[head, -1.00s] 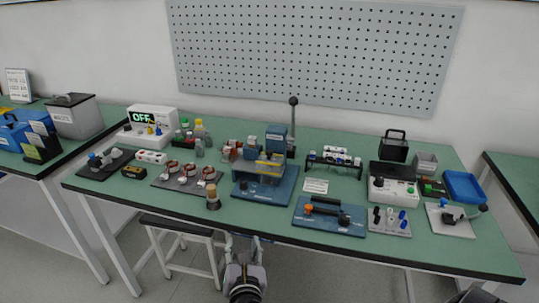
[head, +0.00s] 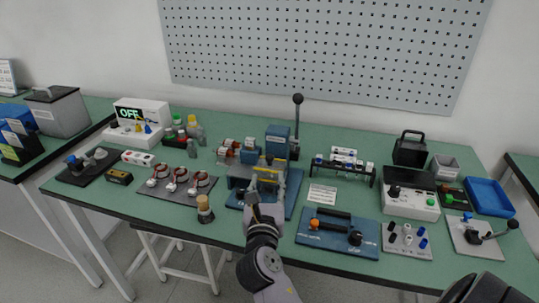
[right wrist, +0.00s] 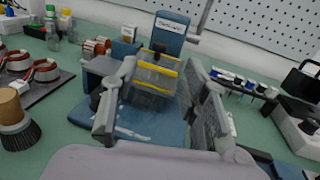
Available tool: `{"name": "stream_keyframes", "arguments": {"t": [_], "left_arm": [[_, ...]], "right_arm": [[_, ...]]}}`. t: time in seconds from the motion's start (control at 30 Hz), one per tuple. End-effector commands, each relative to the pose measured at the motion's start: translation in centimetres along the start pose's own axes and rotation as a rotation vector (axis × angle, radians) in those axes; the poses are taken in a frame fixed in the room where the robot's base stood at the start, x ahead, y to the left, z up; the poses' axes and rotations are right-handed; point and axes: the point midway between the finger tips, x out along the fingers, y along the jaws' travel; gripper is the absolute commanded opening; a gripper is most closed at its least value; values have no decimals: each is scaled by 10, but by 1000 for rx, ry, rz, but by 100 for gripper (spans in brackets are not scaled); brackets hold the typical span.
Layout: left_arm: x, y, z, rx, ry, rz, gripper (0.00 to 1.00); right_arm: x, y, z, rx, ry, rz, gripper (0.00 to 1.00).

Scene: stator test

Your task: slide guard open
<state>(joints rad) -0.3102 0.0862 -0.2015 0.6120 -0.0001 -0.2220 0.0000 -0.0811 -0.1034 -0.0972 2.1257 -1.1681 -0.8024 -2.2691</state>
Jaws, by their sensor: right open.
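The guard (head: 268,178) is a see-through panel with yellow stripes at the front of a blue press with an upright black lever. In the right wrist view the guard (right wrist: 156,76) stands ahead, between my spread fingers, below the blue press head. My right gripper (head: 263,197) is open and empty, just in front of the press over the front of its blue base. Its two fingers also show in the right wrist view (right wrist: 162,108), one on each side of the guard. I cannot tell whether either finger touches it. My left gripper is not in view.
A wooden-handled brush (head: 205,210) stands left of the press, near the mat with copper coils (head: 177,195). A blue fixture board (head: 338,243) with a black handle lies to the right. A white card (head: 322,194) lies between it and the press.

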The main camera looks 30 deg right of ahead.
Motion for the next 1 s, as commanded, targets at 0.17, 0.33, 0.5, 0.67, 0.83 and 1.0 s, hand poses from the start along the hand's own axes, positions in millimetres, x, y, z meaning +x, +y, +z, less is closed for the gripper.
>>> {"name": "stream_keyframes", "arguments": {"t": [0.17,0.33,0.5,0.67,0.83,1.0], "left_arm": [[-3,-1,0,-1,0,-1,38],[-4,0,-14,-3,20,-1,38],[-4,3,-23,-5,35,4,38],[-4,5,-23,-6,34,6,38],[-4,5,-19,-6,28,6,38],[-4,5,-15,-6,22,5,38]], "right_arm": [[42,0,2,-1,-3,-2,41],[77,0,1,0,-2,-1,41],[103,0,0,0,-1,-1,41],[115,0,0,0,0,0,41],[118,0,0,1,0,0,41],[117,0,0,1,0,0,40]]}}
